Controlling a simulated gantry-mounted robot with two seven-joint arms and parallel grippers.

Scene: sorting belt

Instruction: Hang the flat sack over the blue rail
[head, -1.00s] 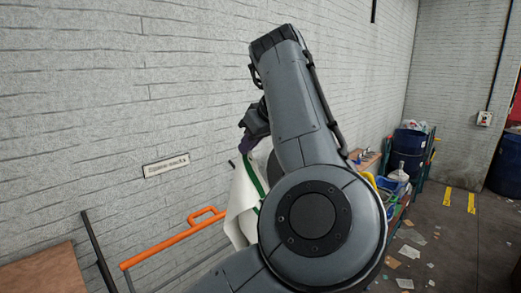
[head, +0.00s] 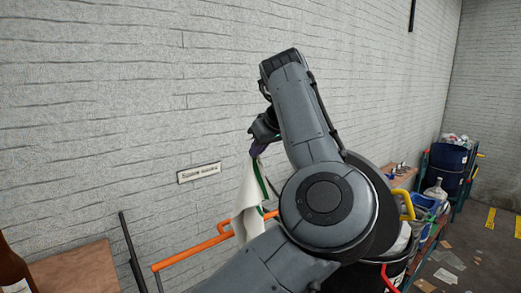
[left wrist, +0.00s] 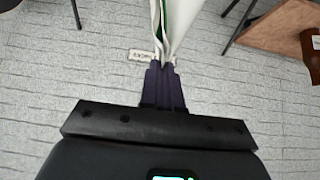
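The flat sack, white with a green stripe (head: 247,212), hangs down from my left gripper (head: 257,149) in front of the brick wall. The gripper's dark fingers are closed on its top edge. In the left wrist view the fingertips (left wrist: 165,68) pinch the folded white and green cloth (left wrist: 180,22). An orange rail (head: 187,254) runs beside and behind the sack in the head view; I cannot tell if they touch. No blue rail can be made out. My left arm hides much of the middle. My right gripper is not in view.
A wall label (head: 198,172) is above the orange rail. A dark post (head: 132,250), a brown board (head: 75,270) and a brown bottle (head: 12,268) are at left. Yellow (head: 407,204) and red (head: 390,278) handles, bins and a blue drum (head: 446,170) are at right.

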